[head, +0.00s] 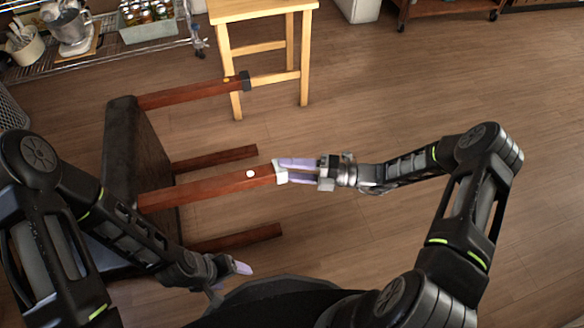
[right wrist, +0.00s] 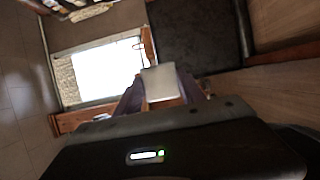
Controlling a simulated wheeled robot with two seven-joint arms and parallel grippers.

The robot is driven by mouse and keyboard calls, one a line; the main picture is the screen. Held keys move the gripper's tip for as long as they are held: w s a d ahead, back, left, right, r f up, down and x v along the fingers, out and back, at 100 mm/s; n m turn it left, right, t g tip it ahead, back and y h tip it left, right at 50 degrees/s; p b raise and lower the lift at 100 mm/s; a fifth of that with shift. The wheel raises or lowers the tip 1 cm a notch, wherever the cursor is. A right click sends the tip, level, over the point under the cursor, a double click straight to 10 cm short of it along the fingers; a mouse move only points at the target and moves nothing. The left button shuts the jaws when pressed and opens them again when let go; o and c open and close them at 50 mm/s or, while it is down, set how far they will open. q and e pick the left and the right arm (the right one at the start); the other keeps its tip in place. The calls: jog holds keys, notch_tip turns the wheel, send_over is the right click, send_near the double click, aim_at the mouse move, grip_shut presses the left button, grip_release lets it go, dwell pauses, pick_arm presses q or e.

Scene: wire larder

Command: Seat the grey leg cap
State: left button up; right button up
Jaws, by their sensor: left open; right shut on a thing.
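A pale grey leg cap (head: 280,172) is at the end of the near red-brown leg (head: 215,187), which has a white dot. My right gripper (head: 285,171) is shut on this cap, its lilac fingers on either side. In the right wrist view the cap (right wrist: 163,83) shows as a pale square face between the fingers. The cap meets the leg's end in the head view; how far it is on, I cannot tell. A dark grey cap (head: 244,80) sits on the far leg (head: 190,93), beside a yellow dot. My left gripper (head: 238,268) is open and empty, low in front.
The legs belong to a piece with a dark top (head: 122,150), lying on its side. Two more legs (head: 215,158) (head: 235,238) point right. A wooden stool (head: 262,15) stands behind. A wire shelf (head: 100,50) is at the back left. Floor to the right is clear.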

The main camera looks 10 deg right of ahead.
jog(key=shift+a, duration=0.75)
jog(key=o, duration=1.4)
jog(key=p+v, duration=0.1)
jog(key=v, duration=0.6)
jog(key=shift+s+d+p, duration=0.2)
jog(key=shift+d+p, duration=0.15)
